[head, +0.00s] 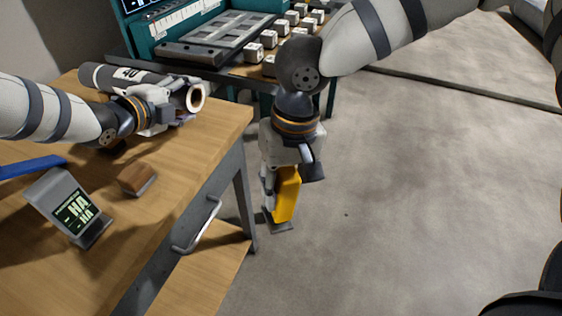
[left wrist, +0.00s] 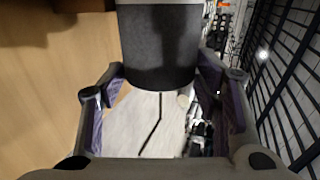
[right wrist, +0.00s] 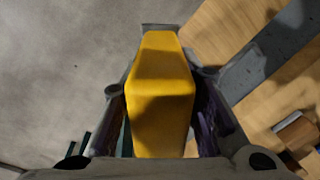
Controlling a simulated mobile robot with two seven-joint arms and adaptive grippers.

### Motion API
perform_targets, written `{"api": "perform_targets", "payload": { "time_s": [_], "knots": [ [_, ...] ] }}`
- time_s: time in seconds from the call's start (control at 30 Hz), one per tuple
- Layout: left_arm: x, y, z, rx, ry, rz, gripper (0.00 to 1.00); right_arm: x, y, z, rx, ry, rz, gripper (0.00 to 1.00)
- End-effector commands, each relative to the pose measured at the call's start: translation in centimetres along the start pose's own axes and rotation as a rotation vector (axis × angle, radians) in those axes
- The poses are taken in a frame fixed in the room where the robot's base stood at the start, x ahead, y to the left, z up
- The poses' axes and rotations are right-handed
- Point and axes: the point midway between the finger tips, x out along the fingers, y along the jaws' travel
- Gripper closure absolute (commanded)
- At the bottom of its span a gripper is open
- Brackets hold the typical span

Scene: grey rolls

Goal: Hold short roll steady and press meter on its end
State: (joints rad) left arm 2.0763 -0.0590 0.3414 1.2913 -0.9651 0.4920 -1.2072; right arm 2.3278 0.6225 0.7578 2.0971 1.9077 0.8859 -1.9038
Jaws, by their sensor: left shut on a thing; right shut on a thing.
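The short grey roll (head: 105,77) lies on the wooden table (head: 190,185), with a white label marked "40" and a pale ring at its open right end. My left gripper (head: 172,108) is shut around the roll near that end. In the left wrist view the dark roll (left wrist: 160,60) runs between the fingers. My right gripper (head: 280,172) is shut on the yellow meter (head: 288,195) and points down, beyond the table's right edge and over the floor. The meter (right wrist: 160,85) fills the jaws in the right wrist view. The meter is apart from the roll.
A small display on a stand (head: 75,210), a brown block (head: 137,180) and a blue strip (head: 30,167) are on the table. A metal handle (head: 200,228) sticks out at its side. A teal machine (head: 165,30) with several small blocks stands behind. The floor at right is clear.

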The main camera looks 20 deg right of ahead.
Motion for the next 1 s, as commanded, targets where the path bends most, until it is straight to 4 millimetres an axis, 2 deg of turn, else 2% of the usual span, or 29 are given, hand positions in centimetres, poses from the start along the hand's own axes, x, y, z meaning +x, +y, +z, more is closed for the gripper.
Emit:
{"api": "perform_targets", "payload": {
  "time_s": [0.13,0.33,0.63,0.87,1.0],
  "knots": [
    [0.0,0.0,0.0,-0.001,0.0,0.0,0.8,0.9,-4.0,-2.3,0.169,0.039,-0.253,0.96],
    [0.0,0.0,0.0,-0.002,0.0,0.0,0.8,0.1,-6.1,-5.1,0.319,0.13,-0.536,0.96],
    [0.0,0.0,0.0,-0.002,0.0,0.001,0.8,-0.9,-6.4,-7.6,0.426,0.232,-0.77,0.96],
    [0.0,0.1,0.0,-0.002,0.0,0.001,0.8,-2.0,-5.4,-10.9,0.503,0.348,-0.976,0.96],
    [0.0,0.1,0.0,-0.002,0.0,0.001,0.8,-2.4,-4.0,-13.6,0.522,0.425,-1.095,0.96]
  ]
}}
